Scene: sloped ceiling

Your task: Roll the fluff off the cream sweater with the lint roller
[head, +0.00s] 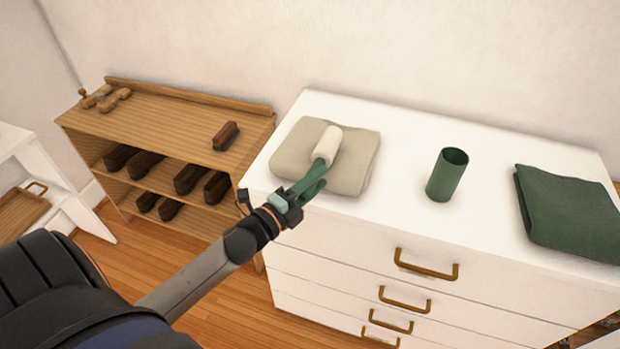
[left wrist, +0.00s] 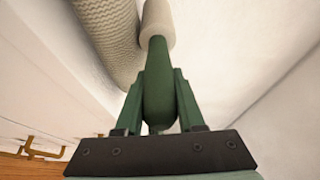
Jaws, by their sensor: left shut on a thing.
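The cream sweater (head: 290,150) lies folded on the left end of a white dresser; its knit edge (left wrist: 105,25) also shows in the left wrist view. I can make out no fluff on it. My left gripper (head: 308,186) is shut on the green handle of the lint roller (left wrist: 158,85), at the sweater's front edge. The roller's pale head (head: 327,145) is over the sweater's upper middle, pointing away from me. I cannot tell whether it touches the knit. My right gripper is not in view.
A green cup (head: 447,175) stands upright right of the sweater on the white dresser (head: 400,140). A folded dark green cloth (head: 568,213) lies at the right end. A wooden shoe rack (head: 170,112) with brushes and dark shoes stands at left. The dresser top between sweater and cup is clear.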

